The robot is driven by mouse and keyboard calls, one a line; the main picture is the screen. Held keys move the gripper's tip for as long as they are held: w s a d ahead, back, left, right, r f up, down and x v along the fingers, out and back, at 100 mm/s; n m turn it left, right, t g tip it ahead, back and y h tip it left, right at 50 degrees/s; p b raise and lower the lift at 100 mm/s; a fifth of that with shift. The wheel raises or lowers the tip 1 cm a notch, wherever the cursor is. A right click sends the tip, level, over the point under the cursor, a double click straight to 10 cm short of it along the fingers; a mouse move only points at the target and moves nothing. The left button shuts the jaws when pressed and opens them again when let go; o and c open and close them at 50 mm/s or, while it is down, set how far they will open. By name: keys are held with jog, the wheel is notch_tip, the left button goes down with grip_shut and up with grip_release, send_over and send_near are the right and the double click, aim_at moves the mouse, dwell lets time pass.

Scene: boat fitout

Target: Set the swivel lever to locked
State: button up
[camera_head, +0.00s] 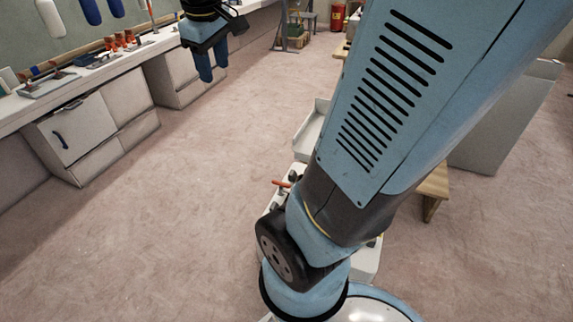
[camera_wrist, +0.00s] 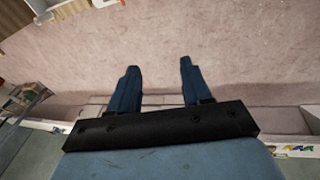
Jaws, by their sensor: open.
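I cannot tell for sure which part is the swivel lever. A small orange-red handle (camera_head: 282,184) sticks out to the left from a white unit (camera_head: 272,200), low beside my arm. My arm hides most of that unit, so the handle's setting cannot be read. My gripper (camera_head: 206,72) hangs at the upper middle in the head view, in front of the bench and far from that handle. In the wrist view my gripper (camera_wrist: 158,76) has its two dark blue fingers wide apart, with only floor between them and nothing held.
A long white bench (camera_head: 130,62) with cabinets below (camera_head: 88,135) runs along the left. A grey tray with reddish parts (camera_head: 48,84) lies on it. A wooden stool (camera_head: 432,190) and a grey panel (camera_head: 505,120) stand at right.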

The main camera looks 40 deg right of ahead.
jog(key=w+d+f+n+g+h, duration=0.25)
jog(key=w+d+f+n, duration=0.25)
jog(key=w+d+f, duration=0.4)
jog(key=w+d+f+n+g+h, duration=0.1)
jog(key=w+d+f+n+g, duration=0.4)
jog(key=w+f, duration=0.5)
jog(key=w+d+f+n+g+h, duration=0.1)
jog(key=w+d+f+n, duration=0.25)
jog(key=d+f, duration=0.4)
jog(key=w+d+f+n+g+h, duration=0.1)
jog(key=w+d+f+n, duration=0.25)
jog(key=f, duration=0.75)
jog(key=s+d+f+n+g+h, duration=0.1)
jog(key=s+d+f+n, duration=0.25)
jog(key=f, duration=0.75)
jog(key=s+d+f+n+g+h, duration=0.25)
jog(key=f+n, duration=0.25)
jog(key=f, duration=0.6)
jog(key=s+d+f+n+g+h, duration=0.1)
jog(key=s+d+f+n, duration=0.3)
jog(key=f, duration=0.7)
jog(key=shift+m, duration=0.25)
jog(key=x, duration=0.8)
jog(key=f+x, duration=0.1)
jog(key=x, duration=0.4)
jog(key=shift+w, duration=0.1)
